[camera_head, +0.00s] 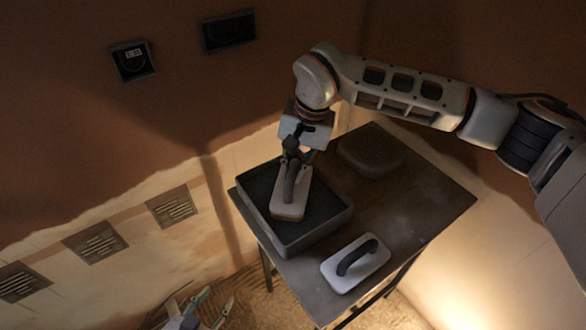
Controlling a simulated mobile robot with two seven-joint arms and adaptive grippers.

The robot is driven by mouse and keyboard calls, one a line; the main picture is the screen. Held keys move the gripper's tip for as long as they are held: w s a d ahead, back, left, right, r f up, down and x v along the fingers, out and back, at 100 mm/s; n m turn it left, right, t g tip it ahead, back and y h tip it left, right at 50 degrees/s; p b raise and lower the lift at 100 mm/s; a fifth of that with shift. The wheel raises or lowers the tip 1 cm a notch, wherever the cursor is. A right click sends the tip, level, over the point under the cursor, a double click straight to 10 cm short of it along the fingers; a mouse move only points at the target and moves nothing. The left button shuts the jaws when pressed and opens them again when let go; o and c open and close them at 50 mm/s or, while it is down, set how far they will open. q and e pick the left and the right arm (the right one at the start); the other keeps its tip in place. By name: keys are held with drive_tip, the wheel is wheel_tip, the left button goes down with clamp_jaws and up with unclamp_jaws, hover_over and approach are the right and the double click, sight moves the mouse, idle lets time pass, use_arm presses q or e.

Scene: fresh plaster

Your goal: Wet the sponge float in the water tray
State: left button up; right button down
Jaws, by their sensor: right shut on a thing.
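The water tray (318,229) is a dark rectangular tub at the left side of a small dark table. The sponge float (289,208), a pale block with a dark arched handle, is over or inside the tray. My right gripper (292,167) is shut on the float's handle, pointing down from above. Whether the float's underside touches the water or the tray floor cannot be told. A second float (369,273) with a white plate and black handle lies on the table in front of the tray. My left gripper is not in view.
The table (438,208) has bare room at its right. A dark textured block (370,153) lies at its back. Brown walls stand behind, with dark boxes (229,33) and vents (172,207). Several tools (187,312) lie on the floor at lower left.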

drive_tip(key=shift+f, duration=0.55)
idle(1.6)
drive_tip(key=shift+r+p, duration=0.9)
drive_tip(key=shift+r, duration=1.2)
drive_tip(key=shift+r+p, duration=0.85)
drive_tip(key=shift+r, duration=0.6)
drive_tip(key=shift+d, duration=0.35)
drive_tip(key=s+d+n, duration=0.1)
drive_tip(key=s+d, duration=0.3)
drive_tip(key=d, duration=0.8)
drive_tip(key=s+d+n, duration=0.1)
drive_tip(key=s+d, duration=0.3)
drive_tip(key=d, duration=0.7)
drive_tip(key=shift+s+d, duration=0.3)
drive_tip(key=shift+d, duration=0.05)
